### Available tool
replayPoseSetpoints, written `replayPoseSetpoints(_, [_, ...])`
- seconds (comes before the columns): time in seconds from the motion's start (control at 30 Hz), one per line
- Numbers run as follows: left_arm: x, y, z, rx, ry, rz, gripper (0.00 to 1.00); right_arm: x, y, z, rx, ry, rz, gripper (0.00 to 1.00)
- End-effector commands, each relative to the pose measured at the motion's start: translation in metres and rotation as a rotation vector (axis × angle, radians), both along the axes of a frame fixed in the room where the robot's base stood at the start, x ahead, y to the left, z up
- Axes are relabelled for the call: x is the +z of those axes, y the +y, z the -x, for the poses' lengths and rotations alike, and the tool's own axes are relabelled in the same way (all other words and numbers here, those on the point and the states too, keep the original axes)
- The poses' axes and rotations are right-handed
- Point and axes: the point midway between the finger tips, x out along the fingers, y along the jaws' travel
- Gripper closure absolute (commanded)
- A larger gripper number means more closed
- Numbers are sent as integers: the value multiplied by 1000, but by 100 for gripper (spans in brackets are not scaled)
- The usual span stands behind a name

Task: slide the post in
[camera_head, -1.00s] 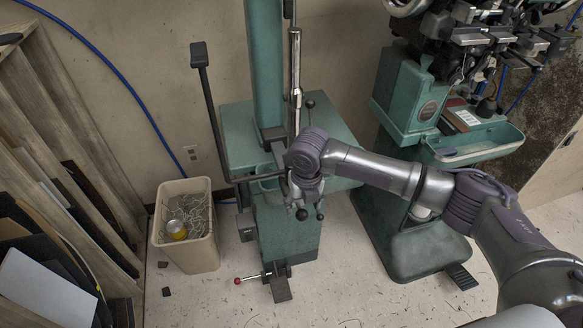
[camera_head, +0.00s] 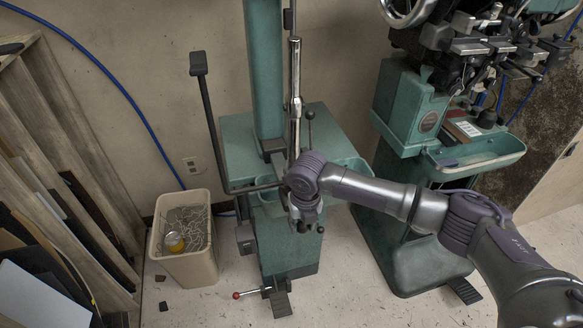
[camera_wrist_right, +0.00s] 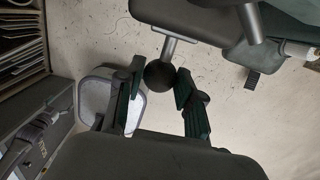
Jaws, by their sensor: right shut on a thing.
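A green machine column (camera_head: 264,70) stands on a pedestal in the head view, with an upright metal post (camera_head: 295,85) along its right side. I cannot tell for sure that this is the task's post. My right gripper (camera_head: 304,217) is in front of the pedestal, below the small table. In the right wrist view its fingers (camera_wrist_right: 158,92) are around a black ball knob (camera_wrist_right: 160,75) on a short metal rod (camera_wrist_right: 170,48). The wrist hides part of the machine and most of the knob in the head view. My left gripper is out of view.
A beige bin (camera_head: 188,262) with wire scraps and a yellow can stands left of the pedestal. A black lever (camera_head: 212,125) rises at the left. A second green machine (camera_head: 410,110) stands at the right. Boards (camera_head: 60,170) lean at far left. A red-knobbed lever (camera_head: 250,293) sits low in front.

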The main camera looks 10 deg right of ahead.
Motion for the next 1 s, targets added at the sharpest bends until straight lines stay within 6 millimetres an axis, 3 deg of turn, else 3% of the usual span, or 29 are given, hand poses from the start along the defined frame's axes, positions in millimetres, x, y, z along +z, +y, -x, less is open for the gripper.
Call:
replayPoseSetpoints(0.17, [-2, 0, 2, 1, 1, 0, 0, -1, 0, -2, 0, -1, 0, 100])
replayPoseSetpoints(1.0, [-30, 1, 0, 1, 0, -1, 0, -1, 2, -53, -2, -4, 0, 100])
